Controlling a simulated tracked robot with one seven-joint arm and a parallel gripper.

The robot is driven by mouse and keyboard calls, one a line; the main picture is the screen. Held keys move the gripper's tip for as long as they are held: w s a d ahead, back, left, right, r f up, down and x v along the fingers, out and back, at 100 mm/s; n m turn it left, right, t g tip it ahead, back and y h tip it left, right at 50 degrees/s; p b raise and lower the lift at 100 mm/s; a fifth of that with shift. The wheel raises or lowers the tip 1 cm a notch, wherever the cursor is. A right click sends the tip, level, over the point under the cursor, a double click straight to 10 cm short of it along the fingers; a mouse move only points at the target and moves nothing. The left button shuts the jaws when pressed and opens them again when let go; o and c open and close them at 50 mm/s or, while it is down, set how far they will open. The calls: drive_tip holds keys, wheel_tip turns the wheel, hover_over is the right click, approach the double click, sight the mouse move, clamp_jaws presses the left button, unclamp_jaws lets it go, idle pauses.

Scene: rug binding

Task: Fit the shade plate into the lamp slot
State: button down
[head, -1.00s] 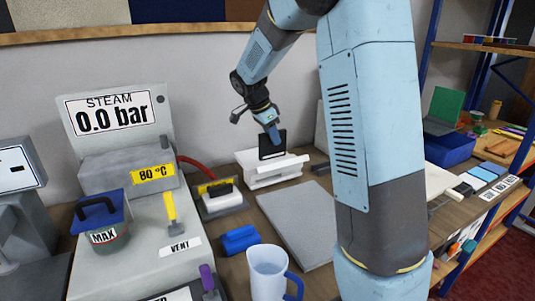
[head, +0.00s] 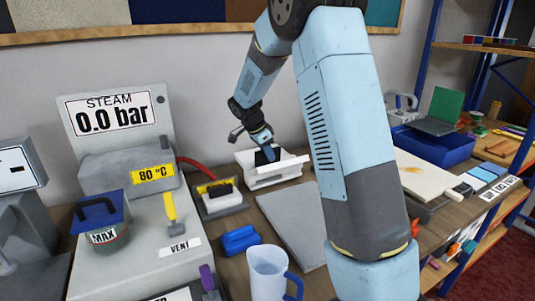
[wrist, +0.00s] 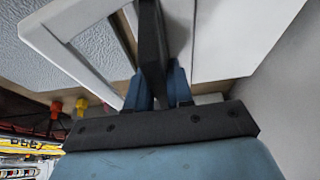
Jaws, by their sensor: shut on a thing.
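The shade plate (head: 261,158) is a thin black plate, seen edge-on as a dark strip in the wrist view (wrist: 152,45). My gripper (head: 270,152) is shut on its upper part; the blue fingers clasp it in the wrist view (wrist: 160,88). The white lamp body (head: 272,175) stands on the bench against the back wall, directly below my gripper. The plate stands roughly upright at the lamp's top, with its lower part hidden by the lamp's white front. The wrist view shows white lamp panels (wrist: 240,35) beside the plate. I cannot tell how deep it sits in the slot.
A grey board (head: 298,218) lies in front of the lamp. A small iron on a pad (head: 220,198) and a red hose (head: 200,166) are to its left. A blue block (head: 240,239) and a jug (head: 268,272) stand nearer.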

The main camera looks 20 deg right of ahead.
drive_tip(key=shift+f, duration=0.6)
drive_tip(key=c, duration=1)
unclamp_jaws()
